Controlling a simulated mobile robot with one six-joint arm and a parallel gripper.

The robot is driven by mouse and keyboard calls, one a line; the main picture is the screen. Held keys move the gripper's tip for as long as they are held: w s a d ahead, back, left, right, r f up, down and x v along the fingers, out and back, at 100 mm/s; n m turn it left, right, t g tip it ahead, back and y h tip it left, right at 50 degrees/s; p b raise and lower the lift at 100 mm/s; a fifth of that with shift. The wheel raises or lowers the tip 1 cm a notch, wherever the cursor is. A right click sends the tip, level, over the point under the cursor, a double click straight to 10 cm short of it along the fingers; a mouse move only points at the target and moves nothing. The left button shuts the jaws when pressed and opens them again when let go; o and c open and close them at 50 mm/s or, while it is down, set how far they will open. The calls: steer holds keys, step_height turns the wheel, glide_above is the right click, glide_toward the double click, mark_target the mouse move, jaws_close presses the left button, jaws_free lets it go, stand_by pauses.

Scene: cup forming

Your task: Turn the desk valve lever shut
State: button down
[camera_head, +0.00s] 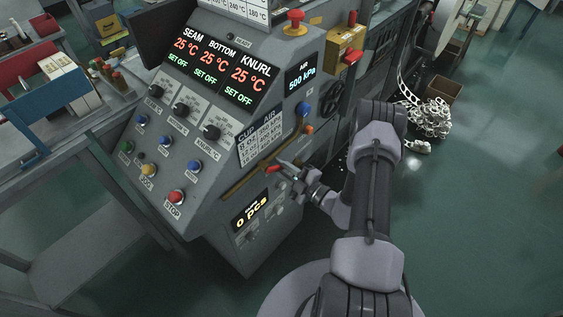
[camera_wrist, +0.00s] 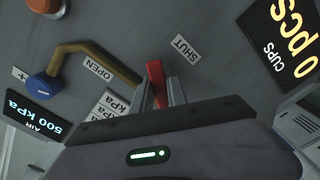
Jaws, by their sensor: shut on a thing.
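The desk valve's red lever (camera_wrist: 155,72) shows in the wrist view between my gripper's two fingers. Its red end also shows in the head view (camera_head: 269,170), low on the sloped grey console. My gripper (camera_wrist: 160,95) is shut on the lever; in the head view it reaches in from the right (camera_head: 283,168). A SHUT label (camera_wrist: 181,48) lies just right of the lever in the wrist view. An OPEN label (camera_wrist: 97,68) lies farther off to its left. The lever's lower part and pivot are hidden by my gripper.
A brass pipe (camera_wrist: 105,48) runs along the panel beside the lever, near a blue knob (camera_wrist: 43,88). An air display (camera_head: 302,78) reads 500 kPa. The cup counter (camera_head: 252,210) reads 0 pcs, below the lever. A red stop button (camera_head: 176,197) sits at left.

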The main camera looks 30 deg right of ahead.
mark_target(260, 174)
steer(key=m, duration=0.1)
steer(key=a+f+m, duration=0.1)
steer(key=m, duration=0.1)
steer(key=shift+s+f, duration=0.1)
steer(key=shift+s, duration=0.1)
steer(key=shift+s+a+f+m, duration=0.2)
steer(key=shift+a+m, duration=0.4)
steer(key=shift+m, duration=0.75)
steer(key=shift+s+a+f+m, duration=0.25)
steer(key=shift+a+m, duration=0.35)
steer(key=shift+m, duration=0.7)
steer(key=shift+s+a+f+m, duration=0.2)
steer(key=shift+a+m, duration=0.4)
steer(key=shift+m, duration=0.75)
steer(key=c, duration=1.3)
jaws_free()
